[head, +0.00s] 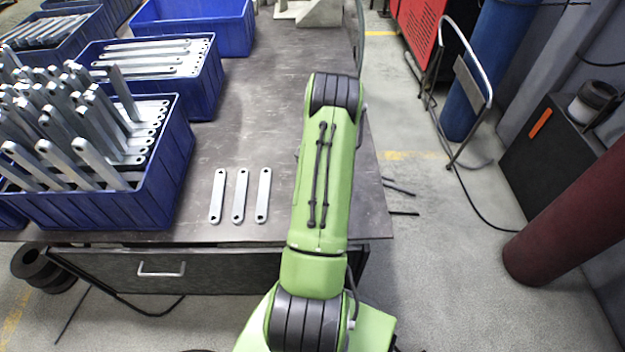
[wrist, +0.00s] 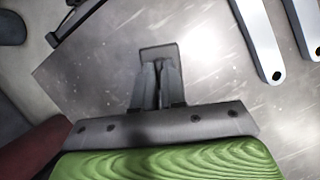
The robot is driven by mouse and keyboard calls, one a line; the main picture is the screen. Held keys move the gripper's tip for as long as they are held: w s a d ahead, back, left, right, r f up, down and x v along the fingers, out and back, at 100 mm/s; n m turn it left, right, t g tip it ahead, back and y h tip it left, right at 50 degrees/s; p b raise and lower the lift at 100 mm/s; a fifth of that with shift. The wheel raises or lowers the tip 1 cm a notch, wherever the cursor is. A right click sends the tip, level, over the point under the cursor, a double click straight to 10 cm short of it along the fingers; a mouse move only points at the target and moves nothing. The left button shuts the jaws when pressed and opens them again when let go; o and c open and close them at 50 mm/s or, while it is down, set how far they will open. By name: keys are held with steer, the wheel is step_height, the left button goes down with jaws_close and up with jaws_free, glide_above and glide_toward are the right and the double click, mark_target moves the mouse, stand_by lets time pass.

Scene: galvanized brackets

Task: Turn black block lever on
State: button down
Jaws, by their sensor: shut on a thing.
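The black block (wrist: 160,50) shows in the wrist view as a small dark rectangular shape just beyond my fingertips, over the grey metal table. My gripper (wrist: 159,70) is shut, its two dark fingers close together on a narrow dark part that I take to be the block's lever. The fingers hide most of that part, so its angle cannot be told. In the head view my green arm reaches over the table's right side and hides the gripper and the block.
Three flat brackets (head: 239,195) lie on the table (head: 265,110) left of my arm; two show in the wrist view (wrist: 260,40). Blue bins (head: 160,185) of brackets fill the table's left side. A drawer (head: 200,270) is under the front edge.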

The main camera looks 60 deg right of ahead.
stand_by(0.3)
steer(key=c, duration=1.2)
jaws_free()
steer(key=p+v, duration=0.3)
steer(key=v, duration=1.2)
steer(key=shift+r+p, duration=0.4)
steer(key=shift+s, duration=0.1)
